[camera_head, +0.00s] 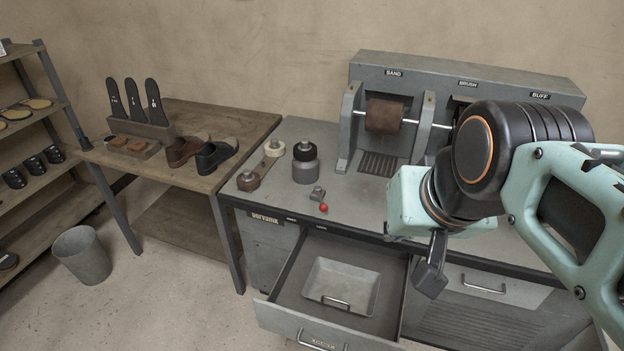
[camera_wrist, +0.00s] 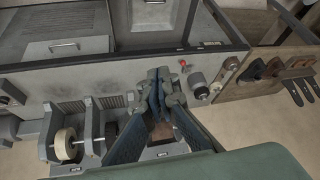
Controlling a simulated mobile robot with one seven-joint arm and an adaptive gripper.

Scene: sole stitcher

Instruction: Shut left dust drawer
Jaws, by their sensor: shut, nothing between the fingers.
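The left dust drawer (camera_head: 300,318) is pulled out from under the grey bench top, its front panel and handle at the bottom edge of the head view. A pale metal tray with a small handle (camera_head: 342,283) sits inside it. In the wrist view the open drawer (camera_wrist: 207,22) is at the top, with the tray (camera_wrist: 155,14) in it; its front panel is out of frame. My gripper (camera_head: 430,280) is shut and empty, right of the open drawer in the head view, pointing down and apart from the drawer front. The fingers also show in the wrist view (camera_wrist: 158,82).
The sole stitcher bench (camera_head: 292,207) carries a sanding roller (camera_head: 385,115), knobs and a red-tipped lever (camera_head: 323,207). A shut drawer or panel with a handle (camera_head: 483,286) is at right. A wooden table (camera_head: 250,129) with shoes and a bin (camera_head: 82,256) stand left.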

